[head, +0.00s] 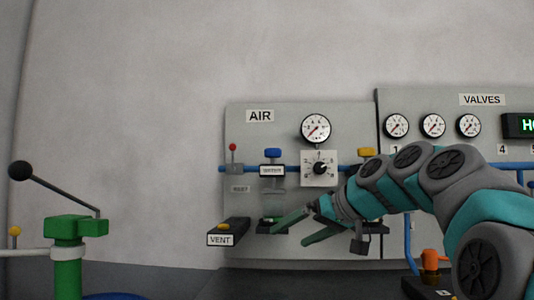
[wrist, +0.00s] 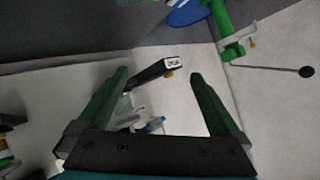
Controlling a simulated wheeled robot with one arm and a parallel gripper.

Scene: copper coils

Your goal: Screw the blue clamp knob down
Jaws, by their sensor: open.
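A blue knob (head: 272,153) tops a labelled unit with a clear bowl on the AIR panel. A blue rounded piece (head: 115,296) shows at the bottom left edge under the green post; a blue disc (wrist: 190,12) is at the top of the wrist view. I cannot tell which of these, if any, is the clamp knob. My gripper (head: 288,234) is open and empty in front of the lower AIR panel, below the blue knob and right of the VENT box. Its two green fingers frame an empty gap in the wrist view (wrist: 159,82).
The dark VENT box (head: 228,232) juts from the panel near my fingers. A green post (head: 67,262) with a black ball lever (head: 20,170) stands at left. A yellow knob (head: 362,152) and gauges (head: 316,128) are on the panel. An orange knob (head: 430,260) is at lower right.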

